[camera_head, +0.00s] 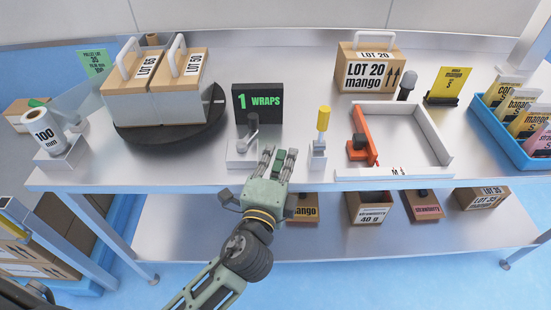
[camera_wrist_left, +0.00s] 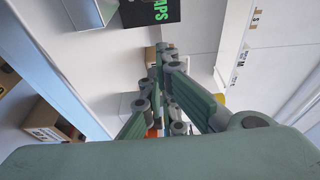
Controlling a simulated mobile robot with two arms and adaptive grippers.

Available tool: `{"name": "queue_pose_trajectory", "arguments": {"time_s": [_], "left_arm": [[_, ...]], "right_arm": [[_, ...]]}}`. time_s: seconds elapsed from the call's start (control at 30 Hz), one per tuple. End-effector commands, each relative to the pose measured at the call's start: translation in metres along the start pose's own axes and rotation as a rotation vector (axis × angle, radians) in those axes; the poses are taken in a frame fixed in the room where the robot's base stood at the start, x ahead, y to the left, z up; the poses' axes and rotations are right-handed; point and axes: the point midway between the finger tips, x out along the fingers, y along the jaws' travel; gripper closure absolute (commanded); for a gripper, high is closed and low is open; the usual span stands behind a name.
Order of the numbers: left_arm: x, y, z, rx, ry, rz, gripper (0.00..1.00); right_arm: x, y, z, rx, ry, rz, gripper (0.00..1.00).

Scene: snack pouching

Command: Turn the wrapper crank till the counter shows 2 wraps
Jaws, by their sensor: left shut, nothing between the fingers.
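The counter (camera_head: 257,103) is a dark block with green text reading "1 WRAPS"; part of it shows at the top of the left wrist view (camera_wrist_left: 152,12). The crank (camera_head: 252,133) stands in front of it on a pale metal base (camera_head: 240,158), with a grey knob at its upper end. My left gripper (camera_head: 279,154) is just right of the crank at the table's front edge, shut and empty, apart from the knob as far as I can tell. The black turntable (camera_head: 170,137) carries two handled cartons (camera_head: 137,103) marked LOT 65 and LOT 50. My right gripper is out of view.
A 100 mm film roll (camera_head: 45,131) stands at the far left. A yellow-handled device (camera_head: 323,120) is close right of my left gripper, beside an orange-and-white frame (camera_head: 445,150). A LOT 20 mango carton (camera_head: 367,68) stands behind. Boxes sit on the lower shelf (camera_head: 200,215).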

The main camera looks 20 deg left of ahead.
Motion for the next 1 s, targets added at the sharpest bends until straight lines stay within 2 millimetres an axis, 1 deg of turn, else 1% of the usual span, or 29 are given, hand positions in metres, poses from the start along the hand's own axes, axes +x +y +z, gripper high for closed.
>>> {"name": "queue_pose_trajectory", "arguments": {"time_s": [0.03,0.1,0.27,0.3,0.4,0.53,0.7,1.0], "left_arm": [[0.013,-0.005,0.000,0.001,-0.002,-0.003,1.00],[0.029,-0.004,0.000,0.002,-0.002,-0.002,1.00],[0.061,-0.003,0.000,0.002,-0.002,-0.002,1.00],[0.062,-0.002,0.009,0.005,-0.004,0.001,1.00],[0.064,-0.002,0.023,0.005,-0.002,0.002,1.00],[0.067,0.000,0.035,0.004,-0.002,0.002,1.00],[0.068,0.000,0.039,0.001,-0.001,0.001,1.00],[0.068,0.001,0.039,0.001,-0.002,0.001,1.00]], "right_arm": [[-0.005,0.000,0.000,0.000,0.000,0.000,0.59],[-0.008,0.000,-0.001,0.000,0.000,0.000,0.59],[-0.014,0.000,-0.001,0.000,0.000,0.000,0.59],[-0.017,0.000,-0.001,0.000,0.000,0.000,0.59],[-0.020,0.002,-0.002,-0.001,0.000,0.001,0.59],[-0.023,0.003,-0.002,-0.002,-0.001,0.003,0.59],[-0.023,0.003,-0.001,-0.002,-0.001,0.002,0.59],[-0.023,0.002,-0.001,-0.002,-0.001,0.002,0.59]]}}
